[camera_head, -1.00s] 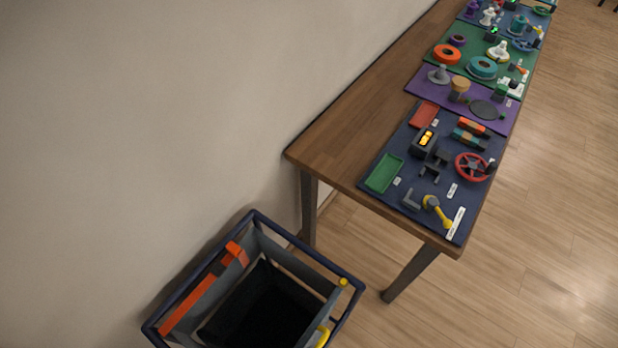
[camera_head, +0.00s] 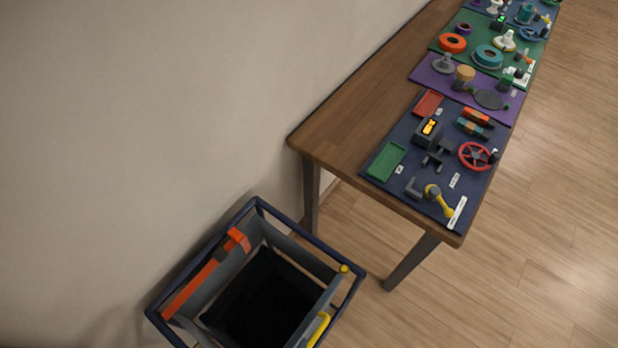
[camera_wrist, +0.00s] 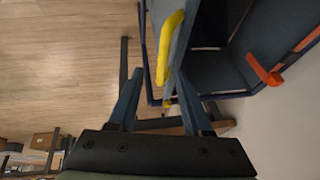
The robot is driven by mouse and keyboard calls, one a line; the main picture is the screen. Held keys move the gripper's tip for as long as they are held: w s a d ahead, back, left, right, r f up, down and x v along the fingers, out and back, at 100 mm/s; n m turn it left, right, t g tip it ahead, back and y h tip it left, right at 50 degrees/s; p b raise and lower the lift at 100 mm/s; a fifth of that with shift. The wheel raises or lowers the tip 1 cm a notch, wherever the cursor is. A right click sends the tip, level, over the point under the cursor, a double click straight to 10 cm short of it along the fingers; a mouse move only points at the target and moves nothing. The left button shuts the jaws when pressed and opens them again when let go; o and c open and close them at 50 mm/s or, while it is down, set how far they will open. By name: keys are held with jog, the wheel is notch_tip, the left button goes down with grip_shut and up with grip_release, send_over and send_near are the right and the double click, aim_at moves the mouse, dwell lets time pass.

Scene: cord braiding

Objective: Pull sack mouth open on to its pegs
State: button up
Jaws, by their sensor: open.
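The sack (camera_head: 225,277) is grey with a dark inside and hangs in a navy frame (camera_head: 302,233) on the floor by the wall. An orange bar (camera_head: 192,290) runs along its left side in the head view. A yellow handle (camera_head: 318,328) is on the right side, with a small yellow knob (camera_head: 344,268) at the right corner. In the wrist view my gripper (camera_wrist: 158,76) is open and empty. The yellow handle (camera_wrist: 166,50) shows just beyond and between its fingertips; contact cannot be told. The orange part (camera_wrist: 264,70) is at the right there.
A wooden table (camera_head: 345,130) stands to the right of the frame, with its near leg (camera_head: 411,262) close by. It carries several coloured mats with tools, trays and a red wheel (camera_head: 477,156). The wooden floor (camera_head: 540,270) to the right is clear.

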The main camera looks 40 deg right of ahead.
jog(key=v, duration=0.8)
jog(key=shift+r, duration=0.2)
jog(key=w+a+r+n+t+y, duration=0.1)
jog(key=w+r+n+t, duration=0.15)
jog(key=w+r, duration=0.5)
jog(key=w+r+n+t, duration=0.1)
jog(key=w+r+t, duration=0.3)
jog(key=w, duration=0.7)
jog(key=w+r+n+t, duration=0.1)
jog(key=w+r+t, duration=0.1)
jog(key=w+r, duration=0.5)
jog(key=w+r+n+t, duration=0.2)
jog(key=w+r+t, duration=0.1)
jog(key=r, duration=0.7)
notch_tip(320, 180, up, 25)
jog(key=w+a+n+t+y, duration=0.2)
jog(key=n+t, duration=0.2)
jog(key=t, duration=0.3)
jog(key=s+r+n+t, duration=0.2)
jog(key=s+r, duration=0.2)
jog(key=r, duration=0.4)
jog(key=s+r+n+t, duration=0.2)
jog(key=s+r+t, duration=0.1)
jog(key=r, duration=0.6)
jog(key=shift+s+r+y, duration=0.3)
jog(key=shift+s+y, duration=0.1)
jog(key=shift+s, duration=0.3)
